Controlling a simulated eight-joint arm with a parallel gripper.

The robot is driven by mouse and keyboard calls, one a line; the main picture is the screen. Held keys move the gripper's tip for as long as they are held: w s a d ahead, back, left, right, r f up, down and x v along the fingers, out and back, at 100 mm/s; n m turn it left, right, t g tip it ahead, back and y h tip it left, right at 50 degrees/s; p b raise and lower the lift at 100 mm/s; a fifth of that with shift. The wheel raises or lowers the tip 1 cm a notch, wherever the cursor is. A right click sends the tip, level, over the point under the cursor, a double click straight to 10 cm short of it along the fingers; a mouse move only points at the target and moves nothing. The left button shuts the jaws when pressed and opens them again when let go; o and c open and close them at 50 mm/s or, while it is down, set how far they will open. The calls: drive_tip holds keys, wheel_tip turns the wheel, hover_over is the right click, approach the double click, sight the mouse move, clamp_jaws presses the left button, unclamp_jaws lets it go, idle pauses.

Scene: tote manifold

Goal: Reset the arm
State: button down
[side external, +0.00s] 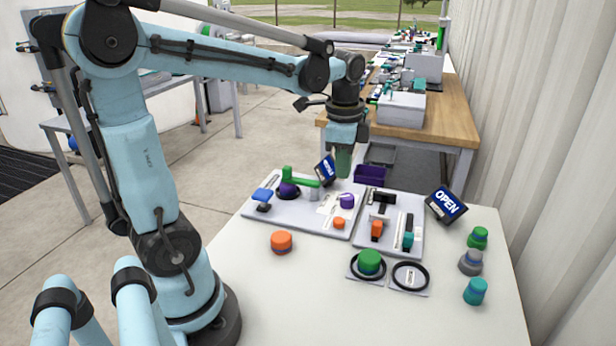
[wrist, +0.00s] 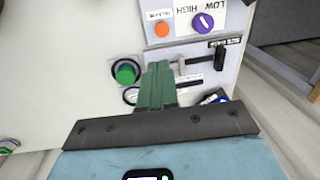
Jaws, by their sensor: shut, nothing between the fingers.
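My gripper (side external: 343,174) has green fingers pointing down, and it hangs in the air above the far right part of the left panel (side external: 262,213). Its fingers are pressed together with nothing between them. In the wrist view the shut fingers (wrist: 158,72) reach up over part of the panels, hiding what lies directly behind them. My arm is stretched out over the table from the left.
The white table (side external: 300,300) carries a right panel (side external: 390,247) with sliders, an OPEN sign (side external: 447,205), a loose orange knob (side external: 281,242), a green knob (side external: 370,262) on a ring and several coloured caps at right. A purple bin (side external: 370,174) stands behind. The front is clear.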

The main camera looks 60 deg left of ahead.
drive_tip(key=s+d+f+n+t, duration=0.1)
drive_tip(key=s+d+n+t, duration=0.1)
drive_tip(key=d+n+t, duration=0.1)
drive_tip(key=s+d+f+n+t+h, duration=0.1)
drive_tip(key=s+d+n+t, duration=0.2)
drive_tip(key=d+n, duration=0.2)
drive_tip(key=shift+d+n, duration=0.3)
drive_tip(key=shift+d, duration=0.75)
